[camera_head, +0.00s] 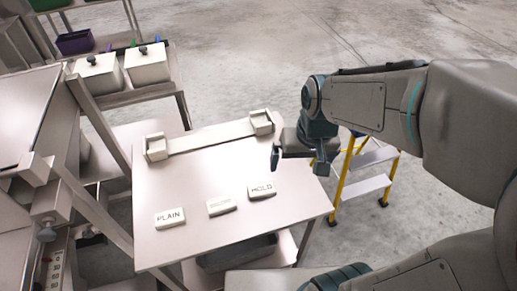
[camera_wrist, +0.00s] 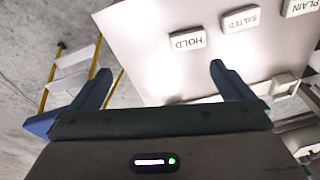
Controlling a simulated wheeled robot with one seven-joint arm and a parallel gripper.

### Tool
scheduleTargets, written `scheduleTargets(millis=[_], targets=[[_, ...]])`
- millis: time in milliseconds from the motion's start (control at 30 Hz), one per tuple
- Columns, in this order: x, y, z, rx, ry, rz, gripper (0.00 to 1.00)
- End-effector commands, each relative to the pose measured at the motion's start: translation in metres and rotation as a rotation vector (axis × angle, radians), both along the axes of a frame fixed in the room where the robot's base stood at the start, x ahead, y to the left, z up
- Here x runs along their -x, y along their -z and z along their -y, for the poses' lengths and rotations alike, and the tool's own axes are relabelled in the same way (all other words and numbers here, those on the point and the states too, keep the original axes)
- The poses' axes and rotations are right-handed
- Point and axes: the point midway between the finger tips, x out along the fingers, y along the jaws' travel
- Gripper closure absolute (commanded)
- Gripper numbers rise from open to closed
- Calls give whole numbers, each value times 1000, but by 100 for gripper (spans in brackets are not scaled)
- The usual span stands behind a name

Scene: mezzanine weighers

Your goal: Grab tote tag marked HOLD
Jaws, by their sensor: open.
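The tag marked HOLD (camera_head: 262,191) is a small white block lying on the pale table (camera_head: 240,240), at the right end of a row of tags. In the wrist view the HOLD tag (camera_wrist: 188,40) appears upside down, beyond the fingertips and nearer the right finger. My gripper (camera_head: 298,163) is open and empty. It hangs above the table's right edge, up and to the right of the HOLD tag in the head view, apart from it. Its two fingers (camera_wrist: 160,70) show in the wrist view with nothing between them.
The SALTED tag (camera_head: 221,206) and PLAIN tag (camera_head: 170,218) lie left of HOLD. A long white bracketed bar (camera_head: 210,138) runs along the table's back. A yellow step ladder (camera_head: 372,185) stands right of the table. Lidded white bins (camera_head: 147,65) sit on a shelf behind.

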Motion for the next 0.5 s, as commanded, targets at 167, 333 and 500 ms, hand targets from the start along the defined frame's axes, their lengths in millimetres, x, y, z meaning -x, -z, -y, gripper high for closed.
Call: scheduleTargets(millis=[167, 333, 500], targets=[[-33, 17, -41, 12, -75, -79, 0], [-52, 38, -66, 47, -113, -118, 0], [-62, 53, -80, 76, -133, -134, 0]])
